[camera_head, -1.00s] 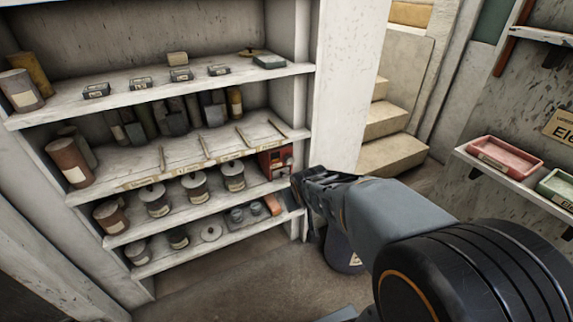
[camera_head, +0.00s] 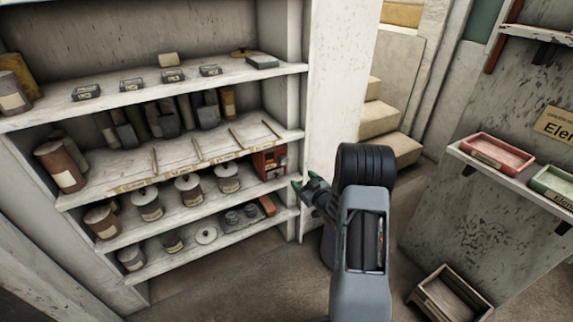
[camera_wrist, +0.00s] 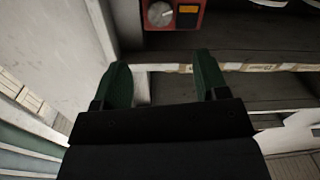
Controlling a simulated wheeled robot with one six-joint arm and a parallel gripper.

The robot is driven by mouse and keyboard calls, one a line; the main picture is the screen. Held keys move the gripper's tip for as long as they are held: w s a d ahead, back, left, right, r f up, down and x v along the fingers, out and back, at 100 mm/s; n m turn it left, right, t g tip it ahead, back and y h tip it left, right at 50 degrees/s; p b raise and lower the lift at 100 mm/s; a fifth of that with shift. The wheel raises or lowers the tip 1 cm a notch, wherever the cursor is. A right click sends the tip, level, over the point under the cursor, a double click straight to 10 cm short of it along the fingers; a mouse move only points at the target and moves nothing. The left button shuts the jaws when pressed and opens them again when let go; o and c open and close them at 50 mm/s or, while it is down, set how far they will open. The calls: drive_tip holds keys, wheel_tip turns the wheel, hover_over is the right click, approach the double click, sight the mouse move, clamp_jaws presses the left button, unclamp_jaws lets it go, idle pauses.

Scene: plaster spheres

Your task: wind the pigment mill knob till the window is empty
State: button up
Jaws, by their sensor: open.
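The pigment mill (camera_head: 270,163) is a small red box at the right end of a middle shelf, against the upright. In the wrist view the mill (camera_wrist: 181,27) shows at the top centre, cut off by the frame edge. Its round pale knob (camera_wrist: 160,13) is on the left and a small window with an orange patch (camera_wrist: 188,10) is on the right. My gripper (camera_head: 305,184) is just right of the mill and slightly below it. In the wrist view my gripper (camera_wrist: 163,78) has two green fingers spread apart with nothing between them, below the mill.
The shelf unit's white upright (camera_head: 336,100) stands close to my gripper. Lidded canisters (camera_head: 189,187) line the shelf left of the mill. A red tray (camera_head: 497,155) sits on the right wall shelf. An open crate (camera_head: 450,299) lies on the floor at right.

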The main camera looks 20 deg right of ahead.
sight(285, 162)
drive_tip(key=w, duration=0.4)
drive_tip(key=w+a+b, duration=0.1)
drive_tip(key=w, duration=0.3)
drive_tip(key=w+a+b, duration=0.1)
drive_tip(key=w, duration=0.3)
drive_tip(key=c, duration=0.9)
